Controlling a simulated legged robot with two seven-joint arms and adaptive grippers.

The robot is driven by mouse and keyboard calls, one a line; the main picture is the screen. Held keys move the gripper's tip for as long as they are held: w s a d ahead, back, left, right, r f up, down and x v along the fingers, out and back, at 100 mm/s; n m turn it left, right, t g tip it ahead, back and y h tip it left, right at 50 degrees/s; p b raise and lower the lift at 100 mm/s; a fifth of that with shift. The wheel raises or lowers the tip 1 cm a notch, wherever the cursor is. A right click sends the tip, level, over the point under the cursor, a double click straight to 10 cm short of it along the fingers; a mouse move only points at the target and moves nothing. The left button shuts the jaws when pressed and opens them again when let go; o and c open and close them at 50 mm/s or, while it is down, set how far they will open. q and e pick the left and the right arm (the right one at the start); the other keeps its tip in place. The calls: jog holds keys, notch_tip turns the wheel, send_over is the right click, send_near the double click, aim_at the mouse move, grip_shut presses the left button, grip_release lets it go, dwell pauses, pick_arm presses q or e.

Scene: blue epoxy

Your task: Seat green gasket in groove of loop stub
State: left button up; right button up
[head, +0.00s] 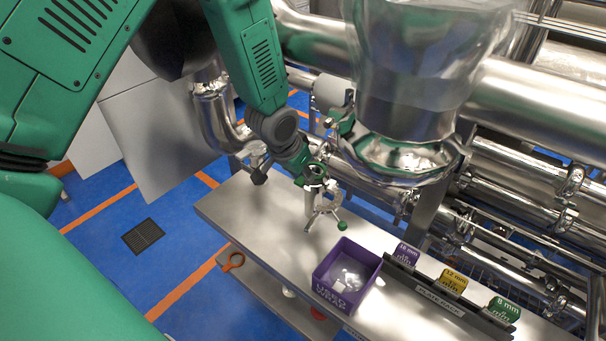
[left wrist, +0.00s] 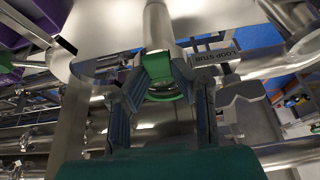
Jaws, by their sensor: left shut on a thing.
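My left gripper (head: 314,184) is at the near end of the upright loop stub, above the steel bench. In the left wrist view its two dark fingers (left wrist: 158,82) are closed on the green gasket (left wrist: 166,98), a thin ring with a green block-like part beside it. A pale cylinder (left wrist: 155,24) lies right beyond the fingertips, and a plate lettered LOOP STUB (left wrist: 215,57) is beside it. The fingers hide part of the ring, and I cannot tell whether it touches the groove. My right gripper is not in view.
A purple bin (head: 346,274) with pale contents stands on the bench. A hinged clamp with a green knob (head: 342,226) is close to my gripper. Steel pipes (head: 540,110) crowd behind.

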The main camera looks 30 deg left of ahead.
pick_arm(q)
jog(key=shift+a+f, duration=0.15)
jog(key=shift+a, duration=0.25)
jog(key=shift+d+f, duration=0.3)
jog(key=shift+d, duration=0.1)
jog(key=shift+b, duration=0.3)
pick_arm(e)
jog(key=shift+f, duration=0.2)
pick_arm(q)
jog(key=shift+f, duration=0.15)
pick_arm(e)
jog(key=shift+a, duration=0.1)
pick_arm(q)
jog(key=shift+a+f, duration=0.1)
jog(key=shift+f, duration=0.05)
jog(key=shift+a, duration=0.15)
jog(key=shift+c, duration=0.2)
pick_arm(e)
jog(key=shift+a, duration=0.2)
pick_arm(q)
jog(key=shift+r+p, duration=0.45)
jog(key=shift+r, duration=0.15)
pick_arm(e)
jog(key=shift+r, duration=0.55)
jog(key=shift+d, duration=0.1)
